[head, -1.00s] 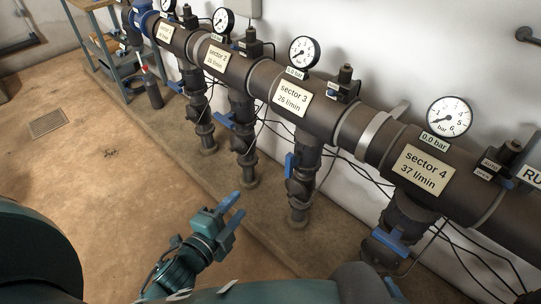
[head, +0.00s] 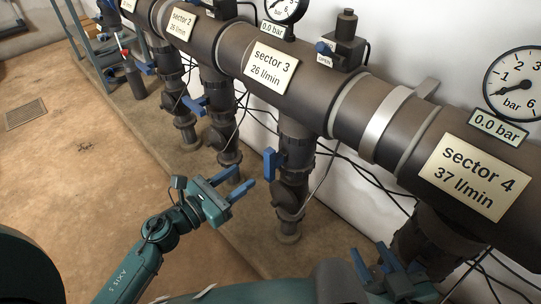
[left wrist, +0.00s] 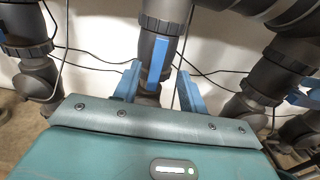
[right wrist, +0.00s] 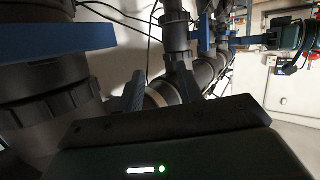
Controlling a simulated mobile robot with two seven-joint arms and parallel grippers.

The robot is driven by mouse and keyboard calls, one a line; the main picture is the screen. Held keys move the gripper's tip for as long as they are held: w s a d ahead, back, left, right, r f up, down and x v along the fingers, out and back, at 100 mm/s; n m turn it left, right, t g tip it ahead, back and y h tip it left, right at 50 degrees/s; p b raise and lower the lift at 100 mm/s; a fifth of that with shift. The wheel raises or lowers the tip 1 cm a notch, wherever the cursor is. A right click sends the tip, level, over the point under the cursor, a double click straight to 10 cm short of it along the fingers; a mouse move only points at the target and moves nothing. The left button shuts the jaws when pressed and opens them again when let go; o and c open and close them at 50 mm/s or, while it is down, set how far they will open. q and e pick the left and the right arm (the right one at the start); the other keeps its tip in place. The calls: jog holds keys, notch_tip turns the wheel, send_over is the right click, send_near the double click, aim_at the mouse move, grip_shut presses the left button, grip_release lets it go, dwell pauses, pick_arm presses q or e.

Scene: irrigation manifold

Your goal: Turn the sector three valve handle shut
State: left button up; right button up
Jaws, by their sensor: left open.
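The sector three valve's blue handle (head: 269,163) stands upright, in line with its drop pipe, below the "sector 3" label (head: 270,67). My left gripper (head: 244,178) is open, just left of the handle and a little lower, with a gap between. In the left wrist view the handle (left wrist: 158,60) appears ahead between the two open blue fingers (left wrist: 158,82); no contact shows. My right gripper (head: 369,250) is open and empty at the lower right, near the sector four drop. In the right wrist view its fingers (right wrist: 159,85) stand apart.
A large blue bar (right wrist: 60,42) beside a dark pipe fitting is close at the left of the right wrist view. Thin black cables hang behind the pipes. Open floor (head: 80,190) lies left.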

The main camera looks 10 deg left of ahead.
aim_at(266, 159)
pick_arm(q)
jog(key=x, duration=1)
jog(key=shift+w+d, duration=0.15)
jog(key=shift+w, duration=0.1)
grip_shut()
